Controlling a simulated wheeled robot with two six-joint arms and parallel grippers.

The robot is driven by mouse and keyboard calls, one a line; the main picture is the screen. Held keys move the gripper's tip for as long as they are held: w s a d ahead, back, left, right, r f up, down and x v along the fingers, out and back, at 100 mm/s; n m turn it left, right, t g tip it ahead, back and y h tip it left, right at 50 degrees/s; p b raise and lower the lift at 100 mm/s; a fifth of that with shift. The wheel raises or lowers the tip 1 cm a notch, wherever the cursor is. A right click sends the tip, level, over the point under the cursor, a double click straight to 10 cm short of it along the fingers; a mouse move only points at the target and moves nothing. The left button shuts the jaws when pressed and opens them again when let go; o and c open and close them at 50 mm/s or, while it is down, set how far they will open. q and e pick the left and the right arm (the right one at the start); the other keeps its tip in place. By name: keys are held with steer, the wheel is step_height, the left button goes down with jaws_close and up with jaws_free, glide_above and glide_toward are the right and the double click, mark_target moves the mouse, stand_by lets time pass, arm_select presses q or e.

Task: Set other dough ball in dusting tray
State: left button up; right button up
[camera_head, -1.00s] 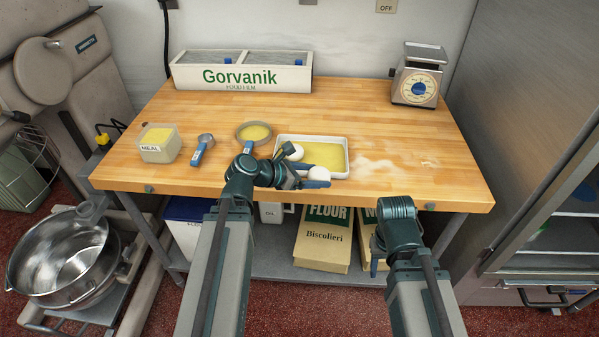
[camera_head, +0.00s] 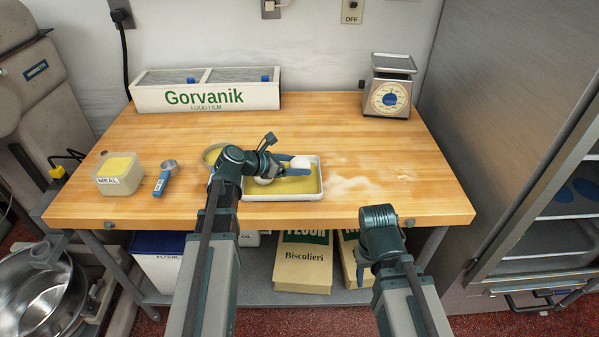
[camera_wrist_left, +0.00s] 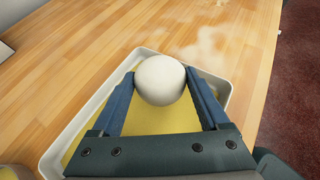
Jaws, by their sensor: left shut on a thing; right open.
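My left gripper (camera_head: 291,166) is shut on a white dough ball (camera_head: 299,162), above the back right part of the dusting tray (camera_head: 283,197). The left wrist view shows this dough ball (camera_wrist_left: 160,79) between the blue fingers, over the tray (camera_wrist_left: 62,137); I cannot tell whether it touches the yellow meal. The white tray has a raised rim and yellow meal inside. My right gripper (camera_head: 361,274) is open, low in front of the table edge.
A meal tub (camera_head: 121,175), a blue-handled scoop (camera_head: 164,180) and a partly hidden round sieve (camera_head: 213,154) are left of the tray. A film box (camera_head: 207,97) and a scale (camera_head: 389,88) stand at the back. The floury table right of the tray is clear.

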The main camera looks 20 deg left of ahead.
arm_select(q)
steer(key=shift+f+b, duration=0.25)
steer(key=shift+b, duration=0.1)
step_height(320, 180, down, 3)
steer(key=b, duration=0.3)
steer(key=shift+w+f, duration=0.1)
steer(key=o, duration=1.3)
